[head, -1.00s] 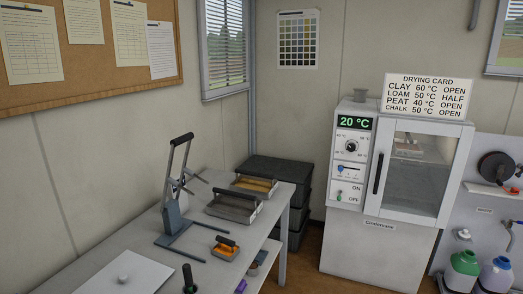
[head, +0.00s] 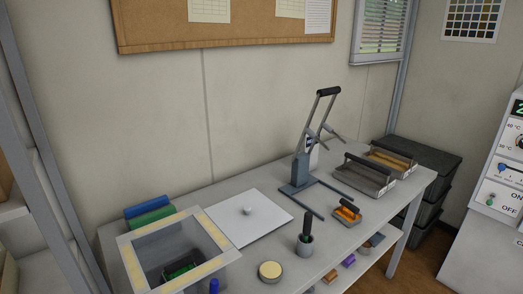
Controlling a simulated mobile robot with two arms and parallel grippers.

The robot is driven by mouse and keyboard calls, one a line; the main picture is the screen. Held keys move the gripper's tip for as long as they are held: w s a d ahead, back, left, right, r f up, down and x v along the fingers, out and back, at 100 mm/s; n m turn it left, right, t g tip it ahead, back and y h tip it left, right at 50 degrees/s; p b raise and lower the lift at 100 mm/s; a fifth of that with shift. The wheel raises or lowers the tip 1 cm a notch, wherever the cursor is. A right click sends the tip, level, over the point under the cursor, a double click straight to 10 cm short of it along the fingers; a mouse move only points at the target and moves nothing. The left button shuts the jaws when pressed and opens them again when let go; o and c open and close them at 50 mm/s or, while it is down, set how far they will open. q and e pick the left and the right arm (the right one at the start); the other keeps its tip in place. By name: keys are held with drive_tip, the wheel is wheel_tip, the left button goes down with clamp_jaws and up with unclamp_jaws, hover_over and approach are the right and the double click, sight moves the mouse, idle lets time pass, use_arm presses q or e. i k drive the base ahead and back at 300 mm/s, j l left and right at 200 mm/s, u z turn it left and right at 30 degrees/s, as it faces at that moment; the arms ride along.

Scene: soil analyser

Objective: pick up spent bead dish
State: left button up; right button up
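An open box with a pale yellow-edged rim (head: 128,262) stands at the front left of the table. Inside it, low down, is a small dark dish with green contents (head: 181,268), perhaps the spent bead dish; single beads are too small to make out. The box wall partly hides it. A flat white lid with a round knob (head: 247,211) lies on the table to the right of the box. A small round pot with a cream top (head: 270,271) stands at the table's front edge. Neither of my grippers is in view.
A lever press (head: 302,171) stands mid-table. Two handled trays (head: 364,178) are at the far end. A small orange handled dish (head: 347,213) and a dark-handled tool in a cup (head: 305,243) stand near the front edge. Blue and green rolls or bars (head: 148,207) lie behind the box.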

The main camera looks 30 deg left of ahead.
sight(174, 270)
drive_tip(key=u, duration=1.6)
drive_tip(key=l, duration=0.45)
drive_tip(key=k+l+u, duration=0.1)
drive_tip(key=l, duration=0.35)
